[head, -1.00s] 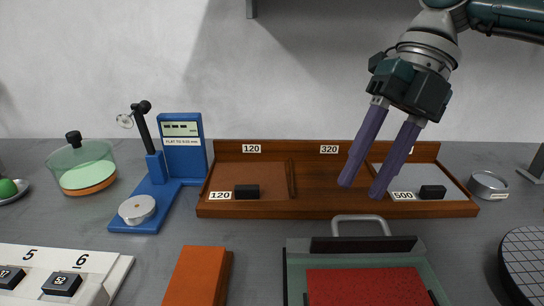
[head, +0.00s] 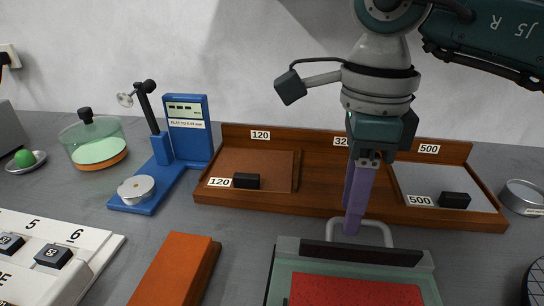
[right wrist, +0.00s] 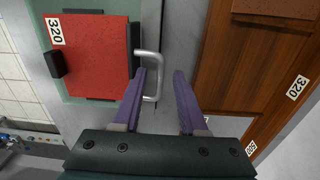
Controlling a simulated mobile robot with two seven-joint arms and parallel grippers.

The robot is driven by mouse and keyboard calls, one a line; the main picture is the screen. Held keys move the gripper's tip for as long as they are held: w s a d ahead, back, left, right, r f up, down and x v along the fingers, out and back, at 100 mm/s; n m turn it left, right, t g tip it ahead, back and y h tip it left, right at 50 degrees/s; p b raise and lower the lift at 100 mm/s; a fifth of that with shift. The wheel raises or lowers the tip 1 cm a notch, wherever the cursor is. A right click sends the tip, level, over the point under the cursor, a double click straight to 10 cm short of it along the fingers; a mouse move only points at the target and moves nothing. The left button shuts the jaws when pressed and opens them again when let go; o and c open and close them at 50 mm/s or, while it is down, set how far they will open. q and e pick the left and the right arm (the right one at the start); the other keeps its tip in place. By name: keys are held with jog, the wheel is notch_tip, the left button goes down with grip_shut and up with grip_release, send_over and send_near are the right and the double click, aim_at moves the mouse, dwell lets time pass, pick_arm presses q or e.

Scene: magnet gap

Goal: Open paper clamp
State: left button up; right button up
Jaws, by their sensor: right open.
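The paper clamp is a dark bar (head: 360,254) across the back end of a grey-green board (head: 284,262), with a silver loop handle (head: 388,234) behind it. A red abrasive sheet (head: 345,291) lies on the board in front of the bar. My right gripper (head: 352,230) is open and points down at the handle; its fingers overlap in the head view. In the right wrist view, the handle's outer bar (right wrist: 160,75) appears between the fingertips of my right gripper (right wrist: 160,72). I cannot tell whether they touch it. My left gripper is not in view.
A wooden tray (head: 318,205) with labelled bays stands behind the board. An orange block (head: 172,268) lies left of the board. A blue gauge stand (head: 190,140), a lidded glass dish (head: 95,142) and a round tin (head: 522,194) stand farther out.

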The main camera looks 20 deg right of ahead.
jog(key=shift+f, duration=0.4)
grip_shut()
dwell(0.4)
